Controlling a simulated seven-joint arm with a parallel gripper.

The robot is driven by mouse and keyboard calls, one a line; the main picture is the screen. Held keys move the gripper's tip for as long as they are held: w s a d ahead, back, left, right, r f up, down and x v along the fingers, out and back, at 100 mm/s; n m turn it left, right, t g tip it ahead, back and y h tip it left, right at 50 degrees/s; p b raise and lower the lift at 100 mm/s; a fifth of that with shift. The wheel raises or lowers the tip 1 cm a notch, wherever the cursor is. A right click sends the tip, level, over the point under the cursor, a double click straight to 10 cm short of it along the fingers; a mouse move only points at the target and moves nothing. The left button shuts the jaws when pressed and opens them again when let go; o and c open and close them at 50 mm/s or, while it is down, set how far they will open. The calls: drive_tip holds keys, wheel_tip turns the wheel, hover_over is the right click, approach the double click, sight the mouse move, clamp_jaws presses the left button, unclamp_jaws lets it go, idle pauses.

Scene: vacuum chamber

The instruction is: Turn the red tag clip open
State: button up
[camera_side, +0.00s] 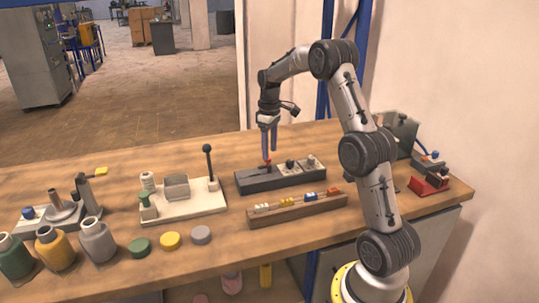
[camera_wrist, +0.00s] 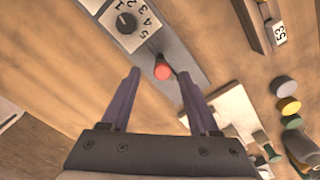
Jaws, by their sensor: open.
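My gripper (camera_side: 269,157) is open, its two purple fingers pointing down over the left end of a dark grey panel (camera_side: 250,184). A small red piece (camera_side: 267,163) stands on that panel at the fingertips. In the wrist view the red piece (camera_wrist: 162,71) appears between my fingertips (camera_wrist: 159,76), with gaps on both sides; whether it is a clip or a knob is unclear. A wooden rail (camera_side: 290,211) in front carries white, yellow, blue and red clips; its red clip (camera_side: 334,191) is at the right end, away from my gripper.
The dark panel also holds a dial (camera_wrist: 126,22) with numbers. A white board with a black-knobbed lever (camera_side: 208,150) stands to the left. Several jars and coloured lids (camera_side: 170,240) sit near the front edge. A red device (camera_side: 430,184) is at the right.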

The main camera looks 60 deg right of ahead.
drive_tip(key=shift+f, duration=1.25)
drive_tip(key=shift+c, duration=0.4)
clamp_jaws()
